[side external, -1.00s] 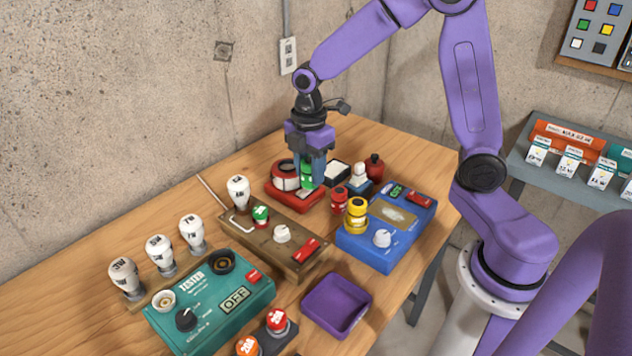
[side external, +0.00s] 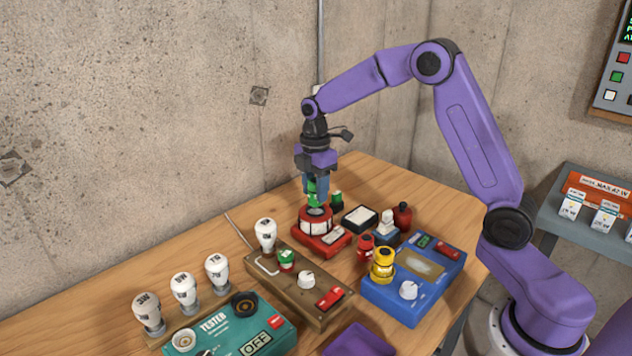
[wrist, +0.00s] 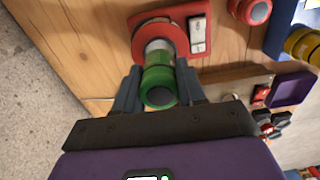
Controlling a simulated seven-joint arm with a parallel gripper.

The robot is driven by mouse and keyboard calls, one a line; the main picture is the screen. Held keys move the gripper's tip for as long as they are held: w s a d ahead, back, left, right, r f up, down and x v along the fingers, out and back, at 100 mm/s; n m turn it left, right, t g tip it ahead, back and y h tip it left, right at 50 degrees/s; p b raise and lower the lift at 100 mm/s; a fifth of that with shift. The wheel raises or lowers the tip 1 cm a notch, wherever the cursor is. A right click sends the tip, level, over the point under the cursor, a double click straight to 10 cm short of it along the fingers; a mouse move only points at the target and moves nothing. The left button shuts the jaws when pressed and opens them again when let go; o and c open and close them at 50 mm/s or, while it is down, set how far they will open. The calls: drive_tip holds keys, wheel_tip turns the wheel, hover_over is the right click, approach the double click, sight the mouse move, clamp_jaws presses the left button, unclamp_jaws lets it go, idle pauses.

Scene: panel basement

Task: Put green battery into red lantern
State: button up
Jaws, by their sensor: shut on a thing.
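The red lantern (side external: 315,222) stands on the table, a round body with white panes on a flat red base. My gripper (side external: 315,198) is above it, pointing down, shut on the green battery (side external: 312,187). In the wrist view the green battery (wrist: 158,82) is between my two fingers (wrist: 158,92). Its pale far end lines up with the round red top of the lantern (wrist: 176,36). I cannot tell whether that end is inside the opening or just above it. The fingers hide part of the battery in the side view.
A small green object (side external: 336,199) stands behind the lantern. A dark box with a white top (side external: 360,219) and a red bottle (side external: 403,215) are to the right. A brown panel (side external: 290,281) and blue box (side external: 415,290) lie in front. Bare table lies at back left.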

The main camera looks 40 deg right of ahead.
sight(315, 198)
drive_tip(key=shift+f, duration=1.55)
drive_tip(key=shift+f, duration=0.1)
idle(3.1)
drive_tip(key=shift+r, duration=0.8)
drive_tip(key=shift+f, duration=0.8)
idle(1.0)
drive_tip(key=o, duration=0.8)
drive_tip(key=shift+o, duration=0.2)
drive_tip(key=shift+r, duration=0.1)
